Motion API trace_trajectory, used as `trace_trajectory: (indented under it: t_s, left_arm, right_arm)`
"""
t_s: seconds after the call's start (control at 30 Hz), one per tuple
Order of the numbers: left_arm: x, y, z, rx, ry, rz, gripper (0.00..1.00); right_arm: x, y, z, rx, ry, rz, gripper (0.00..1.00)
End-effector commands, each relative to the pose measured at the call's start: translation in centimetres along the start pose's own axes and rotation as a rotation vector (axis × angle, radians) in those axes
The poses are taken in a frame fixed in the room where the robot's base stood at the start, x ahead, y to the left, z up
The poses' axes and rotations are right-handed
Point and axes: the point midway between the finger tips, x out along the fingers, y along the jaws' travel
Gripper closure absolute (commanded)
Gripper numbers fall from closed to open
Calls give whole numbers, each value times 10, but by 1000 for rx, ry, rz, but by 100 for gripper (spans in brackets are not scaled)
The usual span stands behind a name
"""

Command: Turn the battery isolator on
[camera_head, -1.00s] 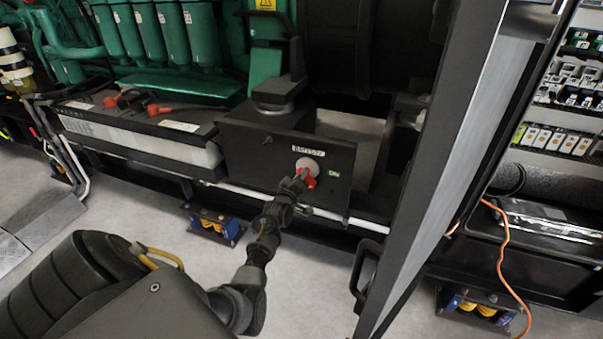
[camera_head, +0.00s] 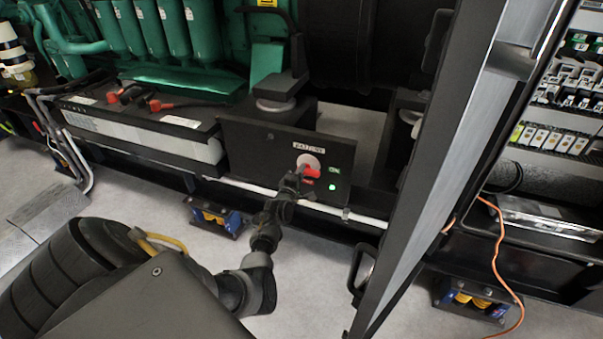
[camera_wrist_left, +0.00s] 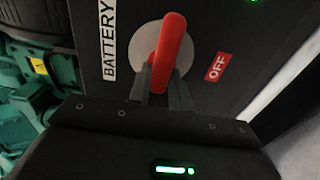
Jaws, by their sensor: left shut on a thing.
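The battery isolator (camera_head: 307,161) is a round pale disc with a red handle (camera_head: 312,170) on the front of a black box (camera_head: 250,150). A white BATTERY label sits beside the disc, and a green light (camera_head: 332,186) glows below the green ON label (camera_head: 334,170). My left gripper (camera_head: 300,182) is at the handle. In the left wrist view the red handle (camera_wrist_left: 168,50) stands between the two dark fingers (camera_wrist_left: 161,90), which are shut on it. A red OFF label (camera_wrist_left: 217,66) is to its right. My right gripper is not in view.
A grey upright door or frame edge (camera_head: 440,170) with a black handle (camera_head: 362,272) stands right of the box. A battery (camera_head: 150,130) lies left of the box. A white pipe (camera_head: 350,216) runs below. Open floor lies in front.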

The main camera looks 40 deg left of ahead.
Motion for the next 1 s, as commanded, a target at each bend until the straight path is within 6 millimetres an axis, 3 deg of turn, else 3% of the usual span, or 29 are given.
trace_trajectory:
  t_s: [0.57,0.6,0.73,1.0]
  left_arm:
    - [1,1,1,-29,-2,2,100]
    - [1,1,1,-29,-1,2,75]
    - [0,0,1,-28,-1,1,58]
    - [-1,0,0,-27,0,0,58]
  right_arm:
    - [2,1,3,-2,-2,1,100]
    - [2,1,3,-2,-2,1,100]
    - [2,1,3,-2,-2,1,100]
    - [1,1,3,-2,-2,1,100]
